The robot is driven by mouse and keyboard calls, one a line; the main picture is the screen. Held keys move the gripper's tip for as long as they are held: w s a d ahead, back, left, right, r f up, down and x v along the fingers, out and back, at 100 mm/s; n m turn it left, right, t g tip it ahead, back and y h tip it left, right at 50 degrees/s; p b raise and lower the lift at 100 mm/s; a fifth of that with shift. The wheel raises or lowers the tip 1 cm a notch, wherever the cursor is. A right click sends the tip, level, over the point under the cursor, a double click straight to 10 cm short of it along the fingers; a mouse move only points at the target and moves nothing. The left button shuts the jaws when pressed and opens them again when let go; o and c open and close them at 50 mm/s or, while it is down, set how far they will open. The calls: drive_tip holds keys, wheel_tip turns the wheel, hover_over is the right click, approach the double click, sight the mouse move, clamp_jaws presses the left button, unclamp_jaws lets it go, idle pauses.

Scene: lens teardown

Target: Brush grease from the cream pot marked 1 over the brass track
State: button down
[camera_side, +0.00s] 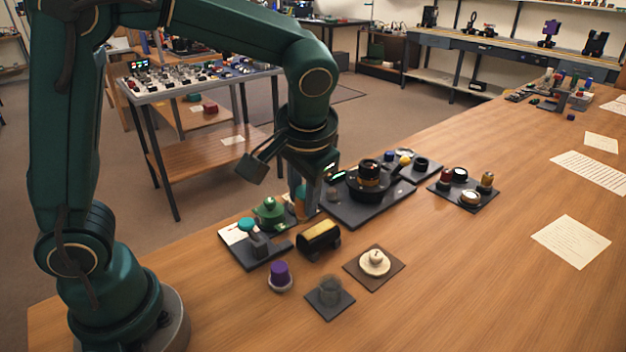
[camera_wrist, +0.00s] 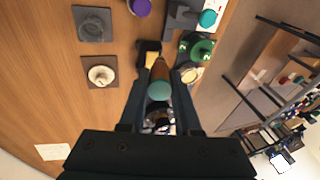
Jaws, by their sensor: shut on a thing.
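My gripper (camera_side: 308,200) points down, low over the far edge of the bench. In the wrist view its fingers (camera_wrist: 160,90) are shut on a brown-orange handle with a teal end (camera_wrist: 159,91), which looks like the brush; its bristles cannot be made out. A black holder with a brass-yellow curved top (camera_side: 320,234), which looks like the brass track, stands just in front of the gripper. A round cream piece with a small knob (camera_side: 375,261) sits on a brown mat. A cream-yellow round top (camera_wrist: 193,75) shows beside the right finger.
A green pot (camera_side: 269,211) and a dark stand with a teal knob (camera_side: 262,244) are left of the gripper. A purple-topped jar (camera_side: 280,274) and a dark square mat (camera_side: 330,298) lie in front. A black tray (camera_side: 366,213) with a lens is right.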

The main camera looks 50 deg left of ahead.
sight(303, 218)
drive_tip(key=shift+f, duration=0.85)
wheel_tip(303, 218, down, 2)
drive_tip(key=shift+w+r, duration=0.15)
drive_tip(key=shift+w, duration=1.9)
drive_tip(key=shift+s, duration=2.05)
drive_tip(key=shift+r, duration=3.95)
